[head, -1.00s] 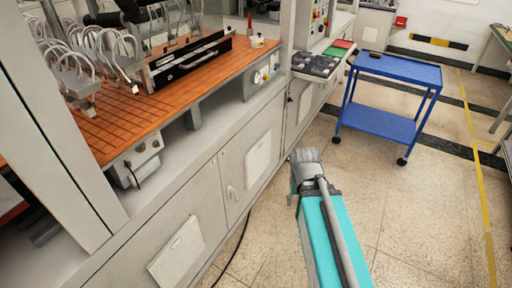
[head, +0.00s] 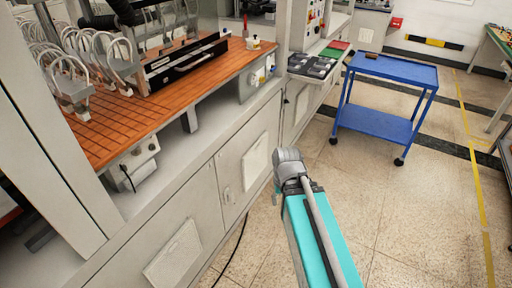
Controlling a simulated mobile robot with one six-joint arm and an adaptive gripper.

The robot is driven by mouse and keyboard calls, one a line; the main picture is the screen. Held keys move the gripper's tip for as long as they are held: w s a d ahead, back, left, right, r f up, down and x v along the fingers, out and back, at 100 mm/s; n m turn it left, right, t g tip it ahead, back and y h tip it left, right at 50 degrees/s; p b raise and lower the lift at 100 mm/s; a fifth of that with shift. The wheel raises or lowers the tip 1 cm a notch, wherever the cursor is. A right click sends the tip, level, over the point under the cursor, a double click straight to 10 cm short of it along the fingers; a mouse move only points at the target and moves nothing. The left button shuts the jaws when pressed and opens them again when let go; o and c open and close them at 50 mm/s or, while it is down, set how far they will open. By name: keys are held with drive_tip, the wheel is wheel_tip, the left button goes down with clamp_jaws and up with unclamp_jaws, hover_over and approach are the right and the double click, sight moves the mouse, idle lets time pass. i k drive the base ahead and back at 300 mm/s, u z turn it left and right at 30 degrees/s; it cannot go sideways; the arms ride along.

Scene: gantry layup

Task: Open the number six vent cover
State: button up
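No cover with a readable number six shows in the head view. Two pale rectangular panels that may be vent covers sit on the grey cabinet front: one on the farther door (head: 257,155), one on the nearer door (head: 173,255). Both look flush or nearly flush with their doors. I cannot tell which, if either, is number six. My teal arm reaches up from the bottom, its grey joint end just right of the farther panel and apart from it in the picture. My gripper's fingers do not show.
The grey cabinet (head: 205,205) carries an orange slotted bed (head: 140,115) with hoses and a black-edged frame above it. A blue trolley (head: 394,68) stands at the upper right. A dark cable (head: 237,250) runs down to the floor. The tiled floor (head: 400,210) at right is clear.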

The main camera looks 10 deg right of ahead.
sight(255, 160)
drive_tip(key=u, duration=0.05)
drive_tip(key=i, duration=0.95)
drive_tip(key=z, duration=0.1)
